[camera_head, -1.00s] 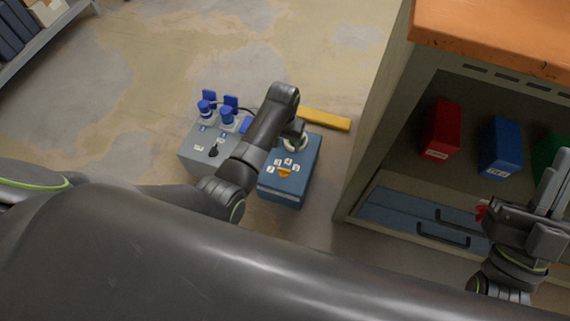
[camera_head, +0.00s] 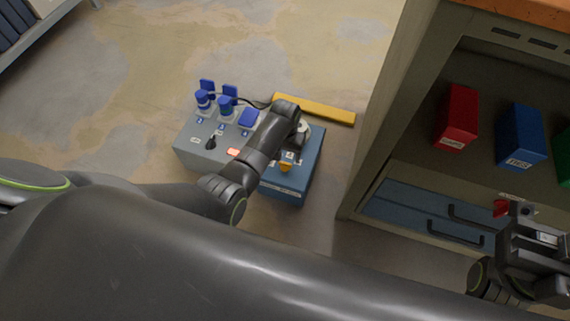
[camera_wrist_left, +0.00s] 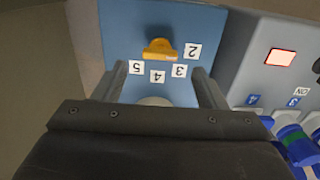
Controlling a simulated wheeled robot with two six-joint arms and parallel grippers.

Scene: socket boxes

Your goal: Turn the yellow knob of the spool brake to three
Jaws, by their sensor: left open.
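The blue box (camera_head: 314,160) of the spool brake stands on the floor, with the yellow knob (camera_head: 286,167) near its front edge. In the left wrist view the yellow knob (camera_wrist_left: 160,48) sits beside white labels 2, 3, 4 and 5, seen upside down. I cannot tell which number it points to. My left gripper (camera_wrist_left: 159,70) is open over the box, its fingers either side of the labels, apart from the knob. A pale round part (camera_wrist_left: 155,101) shows between the fingers. My right gripper (camera_head: 540,243) is by the cabinet at right, its jaws unclear.
A grey box (camera_head: 190,138) with blue plugs, a black switch and a lit red lamp (camera_head: 232,152) stands left of the blue box. A yellow bar (camera_head: 315,109) lies behind. The cabinet (camera_head: 372,150) at right holds red and blue bins. Open floor lies beyond.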

